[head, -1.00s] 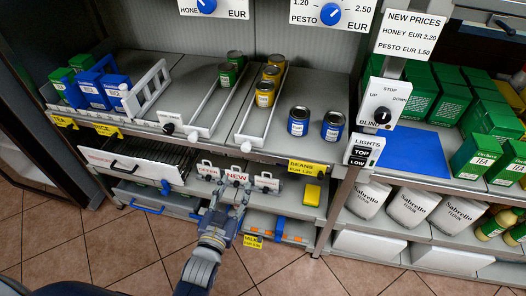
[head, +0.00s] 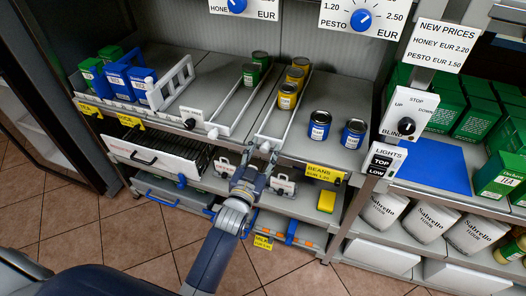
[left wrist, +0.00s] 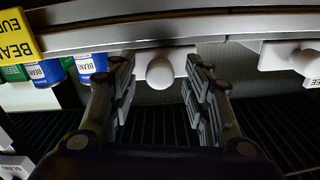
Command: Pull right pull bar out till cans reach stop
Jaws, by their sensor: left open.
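The right pull bar (head: 259,141) is a white front piece of a narrow rail channel on the upper shelf. Its round white knob (left wrist: 160,71) shows between my fingers in the left wrist view. My left gripper (head: 262,157) is open, with one finger on each side of the knob; I cannot tell whether they touch it. In the head view the gripper partly hides the knob. Yellow cans (head: 288,96) stand in a row in the right channel, well back from the bar. My right gripper is not in view.
The left pull bar (head: 200,126) and its channel with green cans (head: 251,74) lie to the left. Blue bean cans (head: 320,125) stand to the right. A yellow beans price tag (head: 325,173) hangs on the shelf edge. Lower shelves hold small label signs below my gripper.

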